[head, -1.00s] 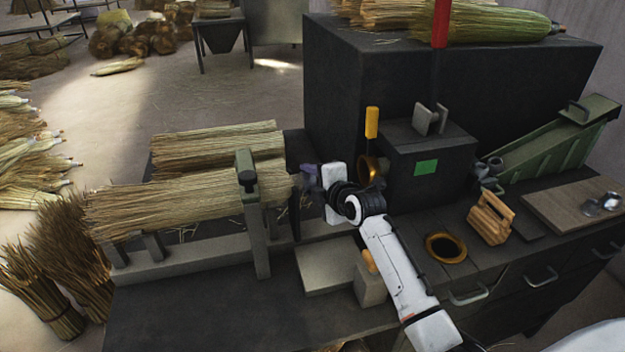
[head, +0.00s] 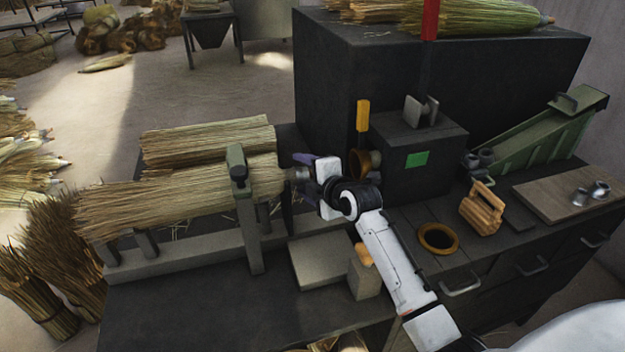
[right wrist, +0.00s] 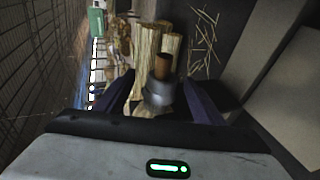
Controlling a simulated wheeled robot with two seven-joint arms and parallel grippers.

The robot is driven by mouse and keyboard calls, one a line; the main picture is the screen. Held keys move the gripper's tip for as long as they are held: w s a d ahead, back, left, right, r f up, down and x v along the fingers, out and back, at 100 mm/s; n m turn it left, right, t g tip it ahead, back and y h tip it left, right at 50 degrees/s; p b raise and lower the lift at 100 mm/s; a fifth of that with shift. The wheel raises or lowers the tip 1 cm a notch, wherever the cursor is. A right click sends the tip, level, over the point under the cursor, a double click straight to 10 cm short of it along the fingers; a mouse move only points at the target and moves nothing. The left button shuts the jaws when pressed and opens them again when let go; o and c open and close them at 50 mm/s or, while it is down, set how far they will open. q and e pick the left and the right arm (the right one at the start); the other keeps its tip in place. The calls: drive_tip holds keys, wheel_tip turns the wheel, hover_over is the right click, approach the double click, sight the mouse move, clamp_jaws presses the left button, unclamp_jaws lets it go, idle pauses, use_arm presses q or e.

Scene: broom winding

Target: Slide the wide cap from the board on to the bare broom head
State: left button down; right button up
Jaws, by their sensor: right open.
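The clamped broom head (head: 180,195) lies on its side in the stand, its tied end to the right. A grey metal cap (head: 299,174) is at that end; the right wrist view also shows the cap (right wrist: 158,93), with a brown stub (right wrist: 163,66) standing out of it. How far the cap is seated on the straw I cannot tell. My right gripper (head: 303,176) is open, its purple fingers on either side of the cap and apart from it. The board (head: 545,202) at the right holds two grey caps (head: 590,193). My left gripper is out of view.
A second broom head (head: 205,143) lies behind the clamped one. A clamp post (head: 243,220) rises in front. A dark box with a green panel (head: 417,159) and a brass ring (head: 438,238) are right of my gripper. A wooden block (head: 482,208) stands near the board.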

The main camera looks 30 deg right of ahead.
drive_tip(key=v, duration=0.9)
drive_tip(key=s+a+f+m+g, duration=0.3)
drive_tip(key=s+a+f+m, duration=0.15)
drive_tip(key=s, duration=0.65)
drive_tip(key=s+a+f+m+g, duration=0.35)
drive_tip(key=s+f+m, duration=0.2)
drive_tip(key=s, duration=0.55)
drive_tip(key=s+a+f+m+g, duration=0.3)
drive_tip(key=s+f+m+g, duration=0.15)
drive_tip(key=s, duration=0.65)
drive_tip(key=w+a+f+t+y, duration=0.1)
drive_tip(key=w+a+f+t, duration=0.1)
drive_tip(key=f, duration=0.4)
drive_tip(key=w+a+f+t+y, duration=0.1)
drive_tip(key=w+a+f+t, duration=0.1)
drive_tip(key=f+t, duration=0.2)
wheel_tip(320, 180, down, 2)
drive_tip(key=shift+a+f+y, duration=0.1)
drive_tip(key=shift+a+y, duration=0.2)
drive_tip(key=shift+a, duration=0.1)
